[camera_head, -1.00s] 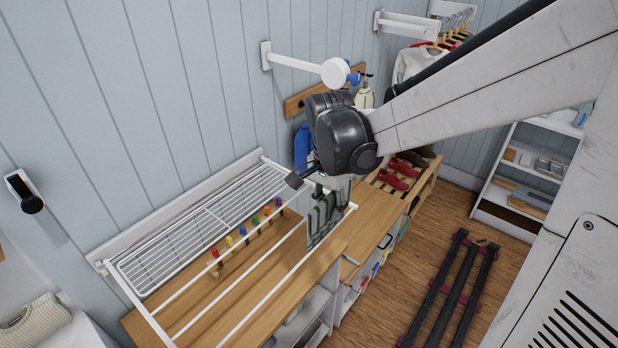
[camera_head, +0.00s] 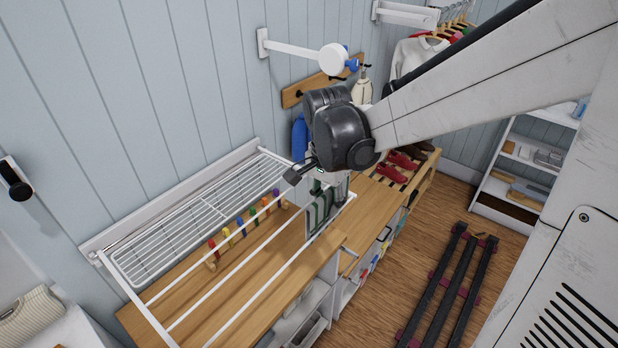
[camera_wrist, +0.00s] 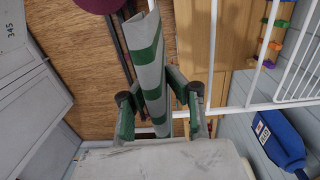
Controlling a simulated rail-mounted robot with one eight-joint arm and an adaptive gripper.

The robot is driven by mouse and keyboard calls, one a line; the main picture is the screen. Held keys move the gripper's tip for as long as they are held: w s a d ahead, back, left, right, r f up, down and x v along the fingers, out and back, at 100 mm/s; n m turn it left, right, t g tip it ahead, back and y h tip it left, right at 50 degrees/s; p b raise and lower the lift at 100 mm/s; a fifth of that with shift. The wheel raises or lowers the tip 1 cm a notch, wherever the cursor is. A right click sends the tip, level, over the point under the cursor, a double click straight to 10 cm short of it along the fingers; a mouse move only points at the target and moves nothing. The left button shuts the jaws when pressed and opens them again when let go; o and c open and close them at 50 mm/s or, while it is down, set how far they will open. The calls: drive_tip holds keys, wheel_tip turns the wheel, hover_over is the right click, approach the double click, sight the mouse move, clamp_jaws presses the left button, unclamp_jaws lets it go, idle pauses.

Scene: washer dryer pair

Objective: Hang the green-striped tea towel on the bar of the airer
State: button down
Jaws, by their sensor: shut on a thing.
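The green-striped tea towel (camera_head: 321,209) hangs down below my gripper (camera_head: 318,184) at the right end of the airer. In the wrist view the grey-and-green towel (camera_wrist: 147,62) stands out between the two fingers of my gripper (camera_wrist: 158,100), which is shut on it. The white airer (camera_head: 205,221) folds out from the wall, with several long bars over the wooden worktop. In the head view the towel is close to the airer's right end bar (camera_head: 338,205); I cannot tell whether they touch. A white bar (camera_wrist: 212,50) runs just right of the towel in the wrist view. My wrist hides the towel's top.
Coloured pegs (camera_head: 240,226) stand in a row beneath the airer. A blue bottle (camera_wrist: 277,138) is near the wall. A white wall arm (camera_head: 300,52) reaches out above my wrist. Red shoes (camera_head: 398,166) sit on the rack to the right. A dark slatted frame (camera_head: 446,285) is on the floor.

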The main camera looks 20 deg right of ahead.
sight(326, 222)
drive_tip(key=shift+f, duration=0.15)
drive_tip(key=shift+f+b, duration=3.55)
drive_tip(key=shift+f, duration=0.6)
drive_tip(key=c, duration=1.6)
unclamp_jaws()
drive_tip(key=shift+c, duration=0.2)
drive_tip(key=shift+r, duration=0.1)
